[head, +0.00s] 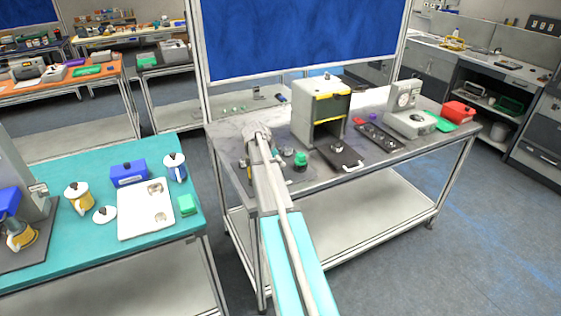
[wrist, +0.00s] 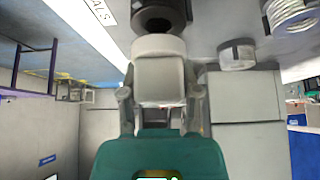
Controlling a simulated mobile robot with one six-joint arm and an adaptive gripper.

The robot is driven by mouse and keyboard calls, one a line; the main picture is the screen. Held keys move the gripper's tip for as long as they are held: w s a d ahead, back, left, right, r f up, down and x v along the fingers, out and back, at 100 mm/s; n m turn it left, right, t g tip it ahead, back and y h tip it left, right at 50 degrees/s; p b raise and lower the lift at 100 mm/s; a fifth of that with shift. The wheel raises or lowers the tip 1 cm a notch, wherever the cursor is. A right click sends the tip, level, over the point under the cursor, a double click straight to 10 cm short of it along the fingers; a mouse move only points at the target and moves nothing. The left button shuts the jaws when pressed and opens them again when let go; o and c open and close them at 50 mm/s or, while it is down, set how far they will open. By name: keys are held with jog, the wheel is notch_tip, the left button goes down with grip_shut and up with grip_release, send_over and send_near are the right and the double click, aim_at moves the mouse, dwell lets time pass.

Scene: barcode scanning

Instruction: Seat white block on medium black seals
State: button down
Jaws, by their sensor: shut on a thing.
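My gripper (wrist: 160,90) is shut on the white block (wrist: 160,72), with a finger on each side of it. The block has a rounded white end pointing away from the gripper. Just beyond that end, at the top of the wrist view, is a dark ring-shaped piece (wrist: 159,17), which looks like the black seals. The block's end meets or overlaps the ring in the picture; I cannot tell whether they touch. In the head view my gripper (head: 257,132) is over the left part of the grey table; the block and the seals are not clear there.
In the wrist view a grey cylinder (wrist: 237,54) and a ribbed white roll (wrist: 290,14) stand close by. On the grey table (head: 224,136) are a green-topped piece (head: 300,159), a yellow-edged machine (head: 320,108) and a dark tray (head: 346,155). A teal table (head: 90,245) is at left.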

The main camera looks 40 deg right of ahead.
jog(key=shift+f+b, duration=0.5)
dwell(0.6)
jog(key=shift+c, duration=1.2)
grip_release()
jog(key=shift+o, duration=0.3)
jog(key=shift+o, duration=0.9)
jog(key=shift+r, duration=0.2)
jog(key=shift+r+p, duration=3.6)
jog(key=shift+p, duration=0.2)
